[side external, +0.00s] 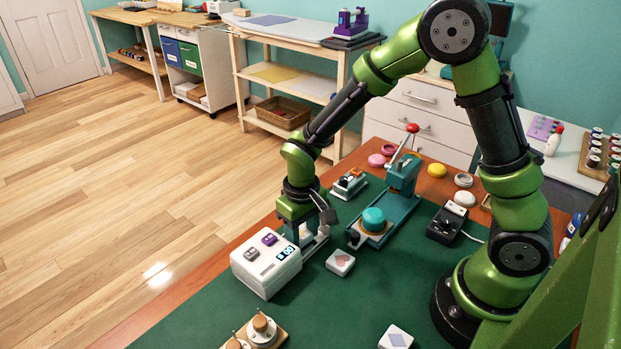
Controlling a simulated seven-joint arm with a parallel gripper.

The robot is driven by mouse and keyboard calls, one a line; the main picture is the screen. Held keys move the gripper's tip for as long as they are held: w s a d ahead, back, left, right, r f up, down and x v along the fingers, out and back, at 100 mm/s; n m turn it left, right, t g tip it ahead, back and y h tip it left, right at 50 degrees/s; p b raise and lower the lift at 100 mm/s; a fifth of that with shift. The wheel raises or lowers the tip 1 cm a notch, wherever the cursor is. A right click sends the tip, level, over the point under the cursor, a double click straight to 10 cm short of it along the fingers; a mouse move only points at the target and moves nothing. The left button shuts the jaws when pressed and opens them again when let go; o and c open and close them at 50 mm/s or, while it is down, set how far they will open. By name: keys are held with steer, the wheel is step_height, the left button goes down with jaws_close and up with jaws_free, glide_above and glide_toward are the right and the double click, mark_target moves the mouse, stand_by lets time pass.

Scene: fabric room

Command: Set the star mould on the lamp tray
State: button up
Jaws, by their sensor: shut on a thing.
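My gripper (306,238) points down just behind and right of a white box (265,264) with a small display and two buttons. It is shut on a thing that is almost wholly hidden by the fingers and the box. I take this to be the star mould, though no star face shows. A white block with a pink heart (340,262) lies free on the green mat, right of my gripper. Another with a purple diamond (396,337) lies at the front. I cannot pick out the lamp tray surely; the white box may be the lamp, hiding it.
A teal press (402,178) with a red knob holds a teal round piece (373,219). A small machine (348,184) stands behind my gripper, a black box (447,223) to the right. A wooden stand with pegs (258,331) is at the front. Bare green mat (325,315) lies between.

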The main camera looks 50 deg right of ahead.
mark_target(303, 237)
steer(key=shift+f, duration=0.2)
steer(key=o, duration=0.7)
steer(key=shift+o, duration=0.2)
step_height(303, 237, up, 11)
stand_by(0.5)
steer(key=s+d+r+m+t+y, duration=0.2)
steer(key=s+d+r+t, duration=0.2)
steer(key=s+r+t, duration=0.3)
steer(key=s+r, duration=0.5)
steer(key=shift+s+d+m, duration=0.15)
steer(key=shift+m, duration=0.25)
